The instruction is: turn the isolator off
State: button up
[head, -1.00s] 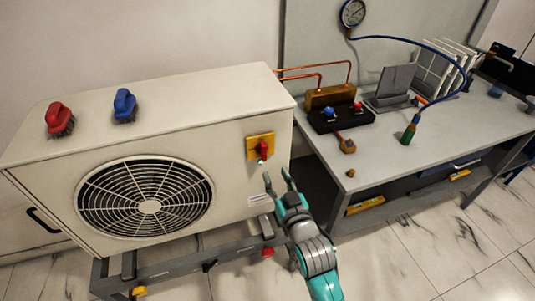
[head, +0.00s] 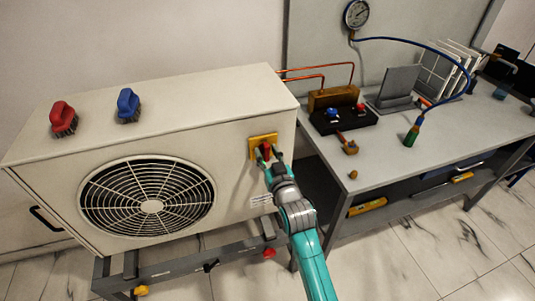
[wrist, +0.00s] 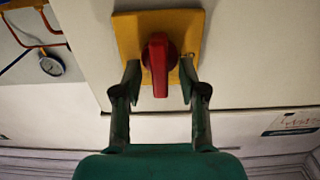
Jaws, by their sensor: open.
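The isolator is a red rotary handle (wrist: 159,62) on a yellow square plate (wrist: 126,30), fixed to the right part of the outdoor unit's front face. In the wrist view the handle stands in line with the picture's vertical. In the head view the yellow plate (head: 254,144) shows, with the handle (head: 265,150) partly behind my fingers. My gripper (head: 268,158) is open, with one finger on each side of the handle. In the wrist view my gripper's fingertips (wrist: 160,75) are at the plate's lower part, with gaps visible between the fingers and the handle.
The white outdoor unit (head: 235,185) has a fan grille and carries a red brush (head: 63,118) and a blue brush (head: 128,105) on top. The bench (head: 400,160) at right holds a black valve block (head: 345,120) and a hose. A gauge (head: 356,14) hangs behind it.

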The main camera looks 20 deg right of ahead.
grip_shut()
jog(key=shift+n, duration=0.3)
jog(key=n, duration=0.3)
jog(key=shift+a+n, duration=0.2)
jog(key=shift+n, duration=0.1)
jog(key=n, duration=0.4)
jog(key=shift+a+f+n, duration=0.1)
jog(key=shift+f+n, duration=0.05)
jog(key=shift+n, duration=0.15)
jog(key=n, duration=0.4)
jog(key=shift+a+f+n, duration=0.1)
jog(key=shift+f+n, duration=0.05)
jog(key=shift+n, duration=0.15)
jog(key=shift+f+n, duration=0.15)
jog(key=shift+n, duration=2.05)
